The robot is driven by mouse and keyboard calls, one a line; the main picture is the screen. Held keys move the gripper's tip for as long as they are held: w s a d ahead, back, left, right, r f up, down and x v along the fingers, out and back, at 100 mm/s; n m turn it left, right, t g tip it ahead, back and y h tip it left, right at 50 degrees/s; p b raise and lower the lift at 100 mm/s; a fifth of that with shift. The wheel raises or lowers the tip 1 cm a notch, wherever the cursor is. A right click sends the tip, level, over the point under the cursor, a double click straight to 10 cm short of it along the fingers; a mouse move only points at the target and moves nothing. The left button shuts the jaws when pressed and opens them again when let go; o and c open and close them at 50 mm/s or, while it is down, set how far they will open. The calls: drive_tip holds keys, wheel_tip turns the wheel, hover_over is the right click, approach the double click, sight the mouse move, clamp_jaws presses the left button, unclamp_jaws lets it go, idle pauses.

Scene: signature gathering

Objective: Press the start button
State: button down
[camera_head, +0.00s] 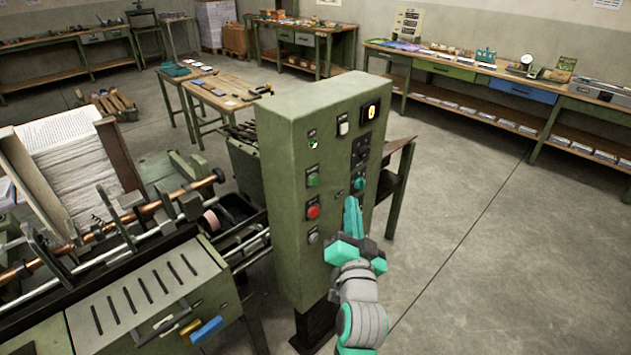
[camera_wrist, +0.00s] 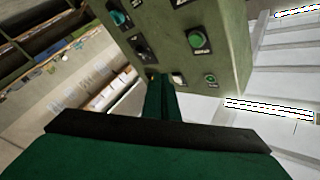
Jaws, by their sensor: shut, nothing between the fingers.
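A green control cabinet (camera_head: 290,150) stands in the middle of the head view, with its button face turned to the right. A green button (camera_head: 313,176), apparently the start button, is in the face's left column, above a red button (camera_head: 313,212). My gripper (camera_head: 351,203) is shut and empty, pointing up in front of the lower right part of the face. Its tips overlap the area below a teal control (camera_head: 359,184); I cannot tell whether they touch. In the wrist view, the shut fingers (camera_wrist: 160,82) lie by the face's edge, and a green round button (camera_wrist: 196,40) shows to their right.
A machine with copper rollers (camera_head: 165,205) adjoins the cabinet on the left. Open floor (camera_head: 480,240) lies to the right, before a long bench (camera_head: 470,75).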

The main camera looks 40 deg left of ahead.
approach(319, 178)
drive_tip(key=shift+w+a+r, duration=0.15)
drive_tip(key=shift+w+a, duration=0.15)
drive_tip(key=shift+w, duration=0.5)
drive_tip(key=shift+w+a+r, duration=0.15)
drive_tip(key=shift+w+a, duration=0.15)
drive_tip(key=shift+w, duration=0.45)
drive_tip(key=shift+w+a+r, duration=0.15)
drive_tip(key=shift+w+a, duration=0.2)
drive_tip(key=shift+w, duration=0.45)
drive_tip(key=shift+a, duration=0.2)
drive_tip(key=shift+a, duration=0.25)
drive_tip(key=shift+w+a, duration=0.15)
idle(0.7)
drive_tip(key=shift+s+a, duration=0.2)
drive_tip(key=shift+a, duration=0.15)
drive_tip(key=shift+w+d, duration=0.1)
drive_tip(key=shift+d, duration=0.05)
idle(0.4)
drive_tip(key=d, duration=0.6)
drive_tip(key=shift+d, duration=0.3)
idle(0.6)
